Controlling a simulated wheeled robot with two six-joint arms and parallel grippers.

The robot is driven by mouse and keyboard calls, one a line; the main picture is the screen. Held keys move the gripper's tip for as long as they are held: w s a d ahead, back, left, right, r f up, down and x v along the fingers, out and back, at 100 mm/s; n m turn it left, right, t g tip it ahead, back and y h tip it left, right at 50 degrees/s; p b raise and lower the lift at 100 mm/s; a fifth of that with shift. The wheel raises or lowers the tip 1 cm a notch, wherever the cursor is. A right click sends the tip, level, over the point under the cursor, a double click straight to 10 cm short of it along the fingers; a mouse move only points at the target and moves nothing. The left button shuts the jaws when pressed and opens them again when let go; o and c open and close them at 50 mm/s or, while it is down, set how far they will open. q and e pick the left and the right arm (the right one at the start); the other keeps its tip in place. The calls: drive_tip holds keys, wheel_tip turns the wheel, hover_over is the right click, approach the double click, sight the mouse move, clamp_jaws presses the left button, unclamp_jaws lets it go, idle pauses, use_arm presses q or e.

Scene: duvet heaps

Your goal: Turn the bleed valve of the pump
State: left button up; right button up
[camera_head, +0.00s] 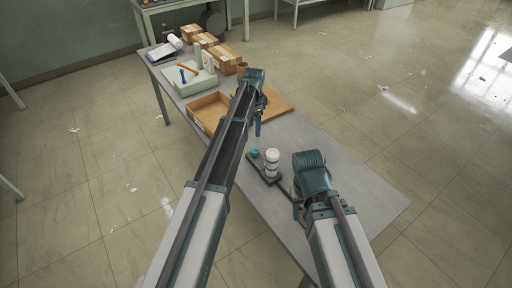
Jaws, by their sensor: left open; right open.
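A small device that looks like the pump stands on the grey table (370,200), with a white ribbed cylinder (272,160) upright on a dark base (262,174). A small teal knob (255,153), possibly the bleed valve, sits left of the cylinder. My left gripper (258,131) points down above the table, beyond the pump, open and apart from it. My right gripper (297,208) is open, low and just right of the pump's base; its fingers are largely hidden by its own wrist. I cannot tell if it touches the base.
An open cardboard tray (207,108) and a brown board (272,103) lie farther along the table. The table's near right end is clear.

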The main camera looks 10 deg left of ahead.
sight(255, 150)
use_arm(q)
wheel_tip(255, 150, down, 14)
drive_tip(key=b, duration=1.3)
drive_tip(key=shift+b, duration=0.35)
use_arm(e)
wheel_tip(255, 150, down, 14)
drive_tip(key=shift+r, duration=0.1)
use_arm(q)
drive_tip(key=shift+r, duration=0.1)
clamp_jaws()
